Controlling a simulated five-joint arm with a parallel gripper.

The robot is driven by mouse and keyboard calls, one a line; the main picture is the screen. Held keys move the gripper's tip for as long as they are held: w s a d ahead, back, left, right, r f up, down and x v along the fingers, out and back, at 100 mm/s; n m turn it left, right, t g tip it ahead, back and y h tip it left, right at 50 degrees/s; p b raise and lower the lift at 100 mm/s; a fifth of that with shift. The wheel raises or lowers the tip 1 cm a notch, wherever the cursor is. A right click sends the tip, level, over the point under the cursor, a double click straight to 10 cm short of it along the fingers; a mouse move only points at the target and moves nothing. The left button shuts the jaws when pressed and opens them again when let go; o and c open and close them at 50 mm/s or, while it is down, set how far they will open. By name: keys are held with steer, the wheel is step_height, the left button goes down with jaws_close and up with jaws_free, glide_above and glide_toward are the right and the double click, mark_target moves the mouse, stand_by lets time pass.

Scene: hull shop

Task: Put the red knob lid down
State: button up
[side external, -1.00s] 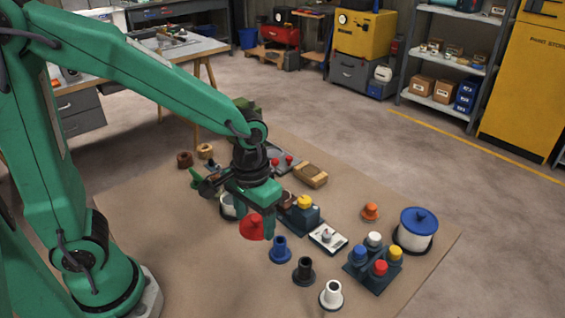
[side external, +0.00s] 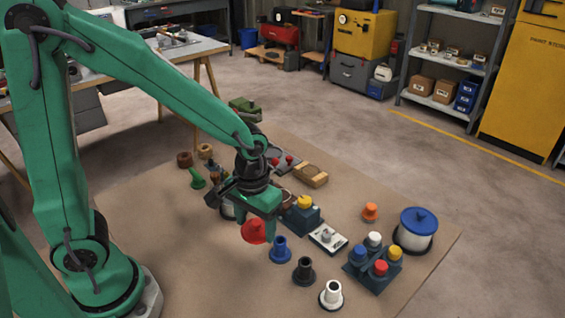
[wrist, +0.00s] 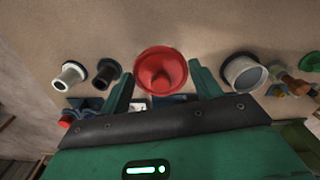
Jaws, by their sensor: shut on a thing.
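The red knob lid (side external: 254,231) is between the fingers of my gripper (side external: 262,225), which is shut on it. In the wrist view the red lid (wrist: 161,71) faces the camera as a round red disc with a raised centre, between the two green fingers (wrist: 160,90). In the side view it hangs tilted just left of the blue flanged piece (side external: 280,250). I cannot tell for sure whether it touches the mat. A pale open pot (wrist: 243,73) shows to the right in the wrist view; in the side view my gripper mostly hides it.
A black flanged piece (side external: 304,271) and a white one (side external: 331,294) stand in front. A dark block with coloured caps (side external: 372,262), a white pot with a blue lid (side external: 415,230) and an orange knob (side external: 370,212) are to the right. The brown mat (side external: 180,270) is bare at the front left.

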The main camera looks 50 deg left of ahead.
steer(key=w+a+f, duration=0.1)
steer(key=a, duration=0.1)
steer(key=w+a+f, duration=0.1)
steer(key=a+f, duration=0.1)
steer(key=w+a+f, duration=0.1)
steer(key=w+a, duration=0.1)
steer(key=shift+a+f, duration=0.1)
steer(key=shift+f, duration=0.1)
steer(key=shift+f, duration=1.95)
steer(key=shift+f, duration=0.15)
steer(key=o, duration=1)
steer(key=shift+r, duration=6.15)
